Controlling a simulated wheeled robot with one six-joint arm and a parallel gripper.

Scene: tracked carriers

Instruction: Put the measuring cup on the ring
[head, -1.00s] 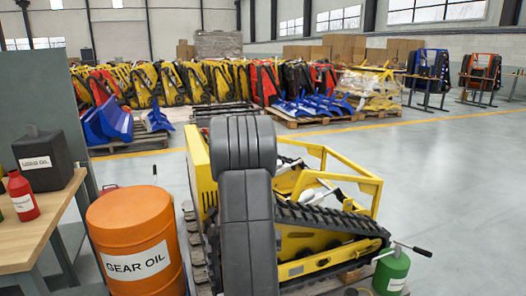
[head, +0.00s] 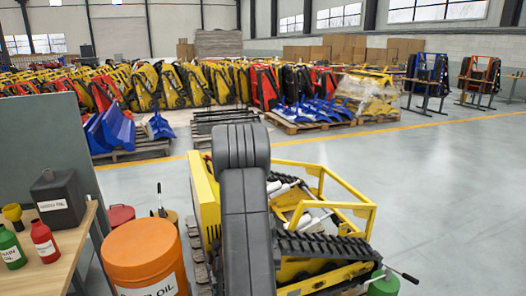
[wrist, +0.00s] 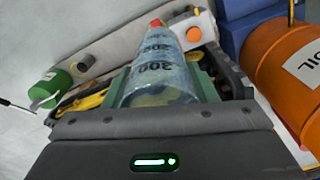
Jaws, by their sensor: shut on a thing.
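The measuring cup (wrist: 160,75) is clear plastic with dark printed numbers and a reddish tip at its far end. In the wrist view it lies between the green fingers of my gripper (wrist: 163,88), which is shut on it. The cup's near end is hidden behind the dark gripper housing. In the head view my own arm covers the middle, and neither cup nor gripper shows. I cannot make out a ring in either view.
A yellow tracked carrier (head: 325,187) stands on a pallet ahead. An orange drum (head: 140,246) and a wooden bench (head: 62,272) with a red bottle (head: 44,241) and a black can (head: 58,203) are at left. A green can (head: 384,285) is at right. Open floor lies right.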

